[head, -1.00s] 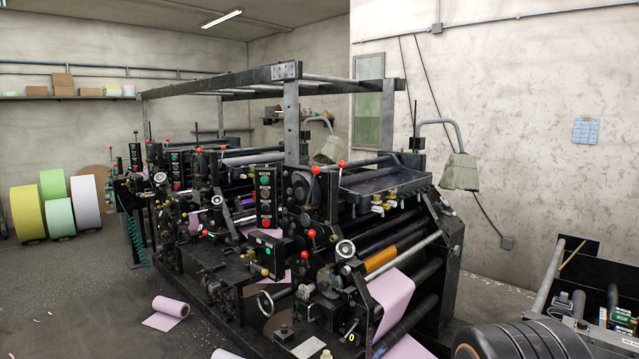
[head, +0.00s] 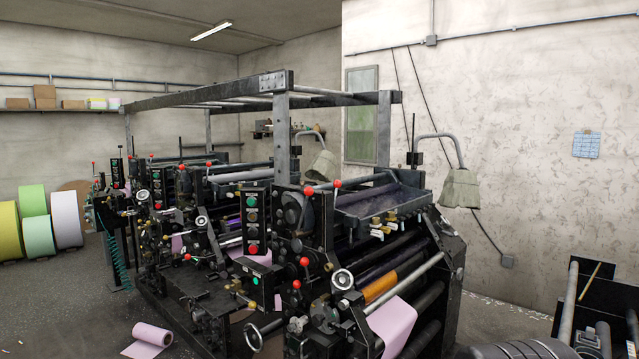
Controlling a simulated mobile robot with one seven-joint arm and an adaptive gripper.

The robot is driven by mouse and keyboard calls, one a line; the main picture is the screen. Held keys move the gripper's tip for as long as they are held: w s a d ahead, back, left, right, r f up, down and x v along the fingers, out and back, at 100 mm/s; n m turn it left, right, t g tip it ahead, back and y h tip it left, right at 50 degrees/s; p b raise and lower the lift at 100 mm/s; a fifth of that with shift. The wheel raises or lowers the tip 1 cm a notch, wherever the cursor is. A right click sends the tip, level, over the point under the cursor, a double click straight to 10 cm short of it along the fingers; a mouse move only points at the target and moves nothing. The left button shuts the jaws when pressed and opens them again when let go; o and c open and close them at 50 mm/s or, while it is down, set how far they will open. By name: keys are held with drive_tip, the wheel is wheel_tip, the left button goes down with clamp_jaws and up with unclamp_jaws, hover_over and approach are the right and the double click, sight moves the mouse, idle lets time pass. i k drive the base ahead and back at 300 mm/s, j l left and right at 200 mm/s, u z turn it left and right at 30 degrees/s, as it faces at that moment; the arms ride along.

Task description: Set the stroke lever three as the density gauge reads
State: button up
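A dark printing machine (head: 275,82) fills the middle of the head view. Several red-knobbed levers stand on its near side, among them one lever (head: 308,191) at the top, another (head: 337,183) beside it and one (head: 304,261) lower down. No number can be read on any lever, so I cannot tell which is stroke lever three. A round silver-rimmed part (head: 343,279) and a similar one (head: 201,221) may be gauges or handwheels; no reading shows. My gripper is not in view.
A button panel (head: 252,222) stands on the machine. A pink roll (head: 152,334) lies on the floor at its front left. Coloured rolls (head: 38,238) stand at the far left, with open floor (head: 70,300) before them. Black equipment (head: 594,300) is at the right edge.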

sight(337, 184)
drive_tip(key=i+j+z, duration=0.15)
drive_tip(key=z, duration=0.55)
drive_tip(key=i+j+z, duration=0.45)
drive_tip(key=j, duration=0.3)
drive_tip(key=i+j, duration=0.15)
drive_tip(key=j, duration=0.3)
drive_tip(key=i+j+z, duration=0.15)
drive_tip(key=j, duration=0.3)
drive_tip(key=i+j, duration=0.1)
drive_tip(key=j, duration=0.35)
drive_tip(key=i+j+z, duration=0.15)
drive_tip(key=j, duration=0.8)
drive_tip(key=i+z, duration=0.05)
